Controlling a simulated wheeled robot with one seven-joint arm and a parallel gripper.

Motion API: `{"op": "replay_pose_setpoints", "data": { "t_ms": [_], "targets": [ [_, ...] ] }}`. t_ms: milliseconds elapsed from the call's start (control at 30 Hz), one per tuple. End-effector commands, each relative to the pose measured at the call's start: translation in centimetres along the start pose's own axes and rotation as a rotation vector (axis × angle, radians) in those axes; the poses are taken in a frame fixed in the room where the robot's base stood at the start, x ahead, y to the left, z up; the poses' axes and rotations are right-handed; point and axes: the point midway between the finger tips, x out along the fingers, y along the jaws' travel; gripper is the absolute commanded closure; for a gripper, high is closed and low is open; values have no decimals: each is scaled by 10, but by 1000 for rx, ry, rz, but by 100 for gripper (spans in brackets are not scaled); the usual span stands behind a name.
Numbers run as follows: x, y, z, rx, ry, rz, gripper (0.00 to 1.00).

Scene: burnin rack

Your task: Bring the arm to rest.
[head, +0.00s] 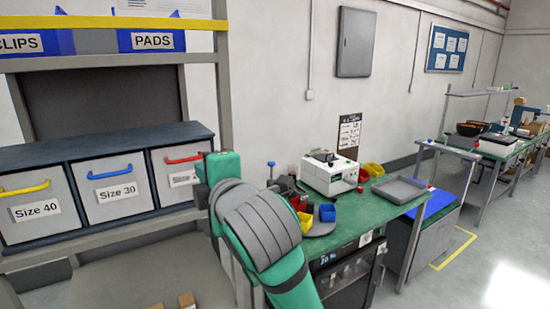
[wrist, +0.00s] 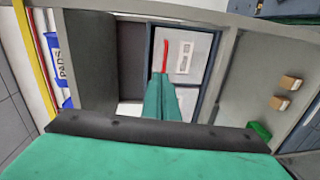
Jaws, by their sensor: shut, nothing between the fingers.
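My arm (head: 265,230), green with grey bands, rises in the middle of the head view, in front of the shelf's right post. Its upper end partly covers the drawer with the red handle (head: 184,160). My gripper (wrist: 162,80) shows in the wrist view as green fingers, shut and empty. Its tips appear in front of the same drawer, close to the red handle (wrist: 165,52) in the picture. I cannot tell whether they touch it. My gripper's fingers are not clearly seen in the head view.
Drawers with a yellow handle (head: 25,189) and a blue handle (head: 110,174) stand left of the red one. A green-topped bench (head: 375,212) with a white machine (head: 329,175), coloured bins and a grey tray (head: 400,189) stands right of my arm. Open floor (head: 480,270) lies at far right.

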Motion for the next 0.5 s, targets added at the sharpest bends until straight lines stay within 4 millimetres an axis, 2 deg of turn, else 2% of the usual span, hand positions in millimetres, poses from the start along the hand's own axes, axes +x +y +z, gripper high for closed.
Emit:
{"op": "replay_pose_setpoints", "data": {
  "t_ms": [300,500],
  "targets": [
    [23,-81,24,342,14,65,100],
    [26,-139,42,561,-11,114,100]
  ]
}}
